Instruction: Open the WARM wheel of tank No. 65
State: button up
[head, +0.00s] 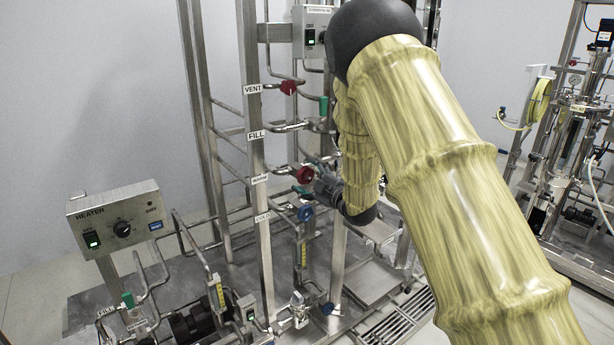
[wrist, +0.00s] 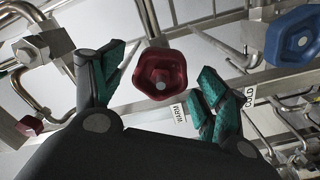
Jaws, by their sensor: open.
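A dark red wheel (head: 305,174) sits on the pipework right of the upright post, level with a label (head: 260,180) too small to read here. In the wrist view the red wheel (wrist: 161,76) faces me beside a tag reading WARM (wrist: 179,113). My gripper (head: 313,179) is at this wheel. In the wrist view its teal-padded fingers are spread, one left and one right of the wheel (wrist: 158,85), with gaps on both sides. Nothing is held. I cannot read a tank number.
A blue wheel (head: 305,213) lies just below, near the COLD label (head: 262,217); it also shows in the wrist view (wrist: 292,38). Another red wheel (head: 289,87) is by the VENT label (head: 253,89). A heater box (head: 118,220) stands left. Pipes crowd the area.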

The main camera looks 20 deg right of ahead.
jog(key=v, duration=1)
jog(key=shift+s+r, duration=0.1)
